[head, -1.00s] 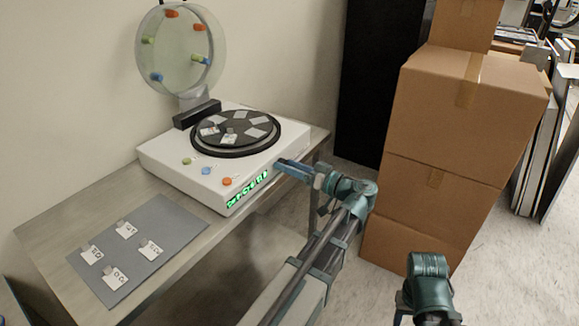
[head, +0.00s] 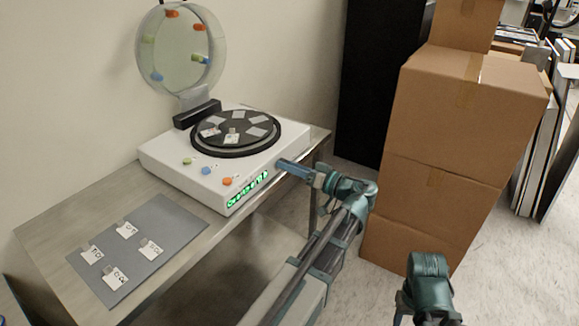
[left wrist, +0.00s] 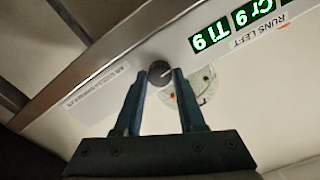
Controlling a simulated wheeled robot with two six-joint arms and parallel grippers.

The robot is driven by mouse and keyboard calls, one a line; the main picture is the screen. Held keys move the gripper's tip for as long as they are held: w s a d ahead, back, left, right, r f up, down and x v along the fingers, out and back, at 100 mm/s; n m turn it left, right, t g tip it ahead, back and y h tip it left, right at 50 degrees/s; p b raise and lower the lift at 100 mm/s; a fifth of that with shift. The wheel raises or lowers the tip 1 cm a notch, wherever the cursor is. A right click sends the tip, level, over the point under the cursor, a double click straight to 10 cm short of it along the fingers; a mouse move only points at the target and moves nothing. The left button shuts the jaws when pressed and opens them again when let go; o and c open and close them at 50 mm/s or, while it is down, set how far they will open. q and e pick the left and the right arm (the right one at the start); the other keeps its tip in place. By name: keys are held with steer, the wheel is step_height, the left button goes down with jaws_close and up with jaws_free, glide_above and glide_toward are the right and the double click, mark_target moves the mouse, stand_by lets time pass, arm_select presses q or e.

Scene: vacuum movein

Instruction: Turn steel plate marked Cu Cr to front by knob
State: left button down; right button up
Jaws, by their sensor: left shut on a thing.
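A white deposition machine (head: 225,175) stands on the table. On its top is a black turntable (head: 272,132) with several small plates; one near the front (head: 232,138) has a greenish mark and one to its left (head: 209,132) a reddish mark. Their lettering is too small to read. A dark round knob (left wrist: 160,72) with a white pointer line sits on the machine's side. My left gripper (head: 282,164) is at that side, shut on the knob, with one finger on each side of it in the left wrist view (left wrist: 163,88). Only part of my right arm shows.
A grey mat (head: 140,245) with several labelled cards lies on the table (head: 75,215). A round glass lid (head: 180,50) stands raised behind the turntable. A green display (left wrist: 240,25) is near the knob. Stacked cardboard boxes (head: 445,130) stand to the right.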

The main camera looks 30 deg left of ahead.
arm_select(q)
steer(key=shift+f+m, duration=0.1)
steer(key=shift+m, duration=7.3)
steer(key=c, duration=0.5)
jaws_free()
steer(key=s+d, duration=0.1)
steer(key=d, duration=1.2)
steer(key=shift+d, duration=0.4)
